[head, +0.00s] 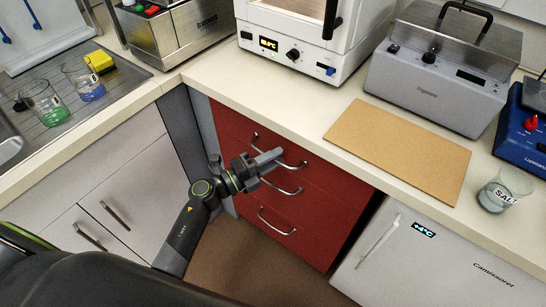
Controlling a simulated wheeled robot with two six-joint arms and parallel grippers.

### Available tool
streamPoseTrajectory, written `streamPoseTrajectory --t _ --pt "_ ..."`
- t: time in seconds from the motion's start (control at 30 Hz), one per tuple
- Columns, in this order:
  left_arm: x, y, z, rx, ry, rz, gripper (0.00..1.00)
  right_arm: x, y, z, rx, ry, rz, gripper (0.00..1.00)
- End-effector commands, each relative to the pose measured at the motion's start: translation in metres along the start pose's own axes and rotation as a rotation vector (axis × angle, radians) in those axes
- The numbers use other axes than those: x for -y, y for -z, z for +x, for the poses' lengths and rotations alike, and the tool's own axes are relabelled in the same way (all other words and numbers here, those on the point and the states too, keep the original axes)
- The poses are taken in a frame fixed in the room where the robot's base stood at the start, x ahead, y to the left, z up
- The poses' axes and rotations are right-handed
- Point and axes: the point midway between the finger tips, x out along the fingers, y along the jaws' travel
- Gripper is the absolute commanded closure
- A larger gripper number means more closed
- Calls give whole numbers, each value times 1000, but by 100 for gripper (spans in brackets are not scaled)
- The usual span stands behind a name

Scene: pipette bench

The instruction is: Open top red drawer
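The red drawer unit (318,207) is under the counter, with three curved metal handles. The top red drawer (235,122) looks flush with the unit. Its handle (299,165) is partly hidden behind my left gripper (277,158). The gripper reaches in from the lower left, with its fingertips over the middle of that handle in the picture. I cannot tell whether they touch or surround it, nor whether the fingers are apart. My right gripper is not in view.
The middle handle (283,190) and bottom handle (276,222) sit just below. White cabinets (110,185) stand left and a white fridge (420,265) right. The counter above holds a brown board (398,148) and a salt beaker (503,190). Brown floor (260,265) is open in front.

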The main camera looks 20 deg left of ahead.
Motion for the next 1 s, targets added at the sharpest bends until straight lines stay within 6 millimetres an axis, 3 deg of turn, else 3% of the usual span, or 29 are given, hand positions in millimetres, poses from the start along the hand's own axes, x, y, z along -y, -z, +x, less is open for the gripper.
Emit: streamPoseTrajectory --t 0.27,0.5,1.0 --pt "0 0 1 0 0 0 68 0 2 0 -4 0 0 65" --pt "0 0 1 0 0 0 100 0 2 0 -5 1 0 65" --pt "0 1 -2 1 -1 0 100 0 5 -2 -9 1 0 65"
